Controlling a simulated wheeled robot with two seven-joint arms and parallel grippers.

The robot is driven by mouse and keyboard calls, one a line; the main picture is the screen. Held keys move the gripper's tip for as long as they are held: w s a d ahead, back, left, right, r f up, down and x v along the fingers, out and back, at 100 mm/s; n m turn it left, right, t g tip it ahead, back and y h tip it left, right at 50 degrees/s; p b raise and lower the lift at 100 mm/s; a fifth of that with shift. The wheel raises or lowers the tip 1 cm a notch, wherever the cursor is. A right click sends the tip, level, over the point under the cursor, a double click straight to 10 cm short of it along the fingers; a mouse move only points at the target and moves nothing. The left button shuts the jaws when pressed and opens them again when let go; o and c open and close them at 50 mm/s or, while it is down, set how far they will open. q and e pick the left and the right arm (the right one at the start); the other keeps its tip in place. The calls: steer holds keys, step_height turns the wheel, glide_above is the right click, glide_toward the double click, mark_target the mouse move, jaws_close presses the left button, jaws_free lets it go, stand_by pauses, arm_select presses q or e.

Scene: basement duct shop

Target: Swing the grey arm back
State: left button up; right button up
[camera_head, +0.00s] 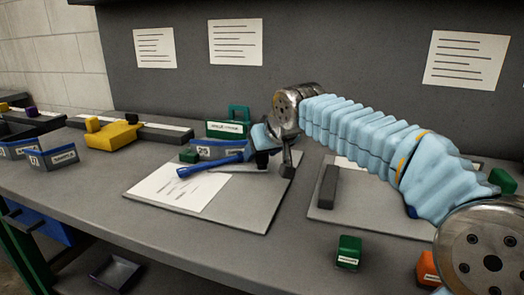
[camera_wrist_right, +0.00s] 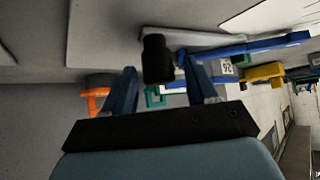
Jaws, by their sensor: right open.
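The grey arm (camera_wrist_right: 200,39) shows in the right wrist view as a pale bar beside a blue bar (camera_wrist_right: 250,46). A black knob (camera_wrist_right: 157,58) stands at its near end, between the spread fingertips of my right gripper (camera_wrist_right: 158,80), with space visible on both sides. In the head view the blue bar (camera_head: 210,165) lies over a grey plate with a white sheet (camera_head: 178,187). My right gripper (camera_head: 274,158) is open above the plate's right part and hides much of the grey arm there. Contact with the knob cannot be told. My left gripper is out of view.
A second plate with a dark bar (camera_head: 328,187) lies to the right, partly under my right arm. A green block (camera_head: 348,252) and an orange block (camera_head: 428,268) stand near the front. Blue bins (camera_head: 53,158) and a yellow piece (camera_head: 112,135) are at left.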

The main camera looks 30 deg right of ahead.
steer(key=shift+w+f, duration=0.1)
steer(key=shift+f, duration=0.05)
steer(key=shift+c, duration=0.5)
jaws_close()
